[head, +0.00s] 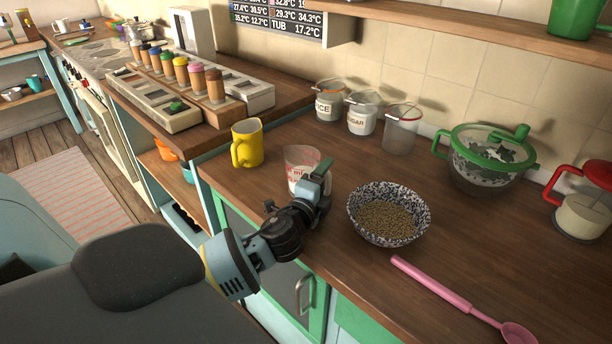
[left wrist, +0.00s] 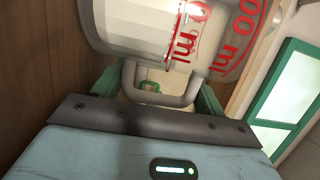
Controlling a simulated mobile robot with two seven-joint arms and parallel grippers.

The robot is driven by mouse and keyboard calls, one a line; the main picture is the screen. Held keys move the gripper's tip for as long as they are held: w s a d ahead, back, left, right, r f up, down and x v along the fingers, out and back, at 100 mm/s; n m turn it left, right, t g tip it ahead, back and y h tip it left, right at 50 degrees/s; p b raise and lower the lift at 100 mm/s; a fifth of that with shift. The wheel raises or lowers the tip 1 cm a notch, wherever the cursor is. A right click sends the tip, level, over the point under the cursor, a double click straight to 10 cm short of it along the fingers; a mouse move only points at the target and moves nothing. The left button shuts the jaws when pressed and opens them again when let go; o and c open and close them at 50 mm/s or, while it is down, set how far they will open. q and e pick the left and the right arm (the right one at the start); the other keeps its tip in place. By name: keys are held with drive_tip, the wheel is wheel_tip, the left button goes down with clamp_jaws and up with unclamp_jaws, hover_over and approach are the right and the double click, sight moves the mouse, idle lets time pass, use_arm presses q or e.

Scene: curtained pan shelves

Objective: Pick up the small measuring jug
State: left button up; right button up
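The small measuring jug (head: 303,160) is clear with red markings and stands on the wooden counter, left of the speckled bowl. My left gripper (head: 299,190) is at the jug's near side and partly covers its lower part. In the left wrist view the jug (left wrist: 150,35) fills the top, with red "ml" print and its handle (left wrist: 178,98) pointing to the gripper. The green fingers of the left gripper (left wrist: 156,98) stand apart on either side of the handle. I see no clear closing on it. My right gripper is out of view.
A yellow mug (head: 247,143) stands left of the jug. The speckled bowl (head: 389,213) of grains is close on the right. A pink spoon (head: 440,287) lies near the front edge. Storage jars (head: 362,117) and a green-lidded pot (head: 487,160) stand behind.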

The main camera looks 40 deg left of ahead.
use_arm(q)
drive_tip(key=shift+c, duration=1.2)
drive_tip(key=shift+r, duration=0.1)
drive_tip(key=shift+c, duration=0.3)
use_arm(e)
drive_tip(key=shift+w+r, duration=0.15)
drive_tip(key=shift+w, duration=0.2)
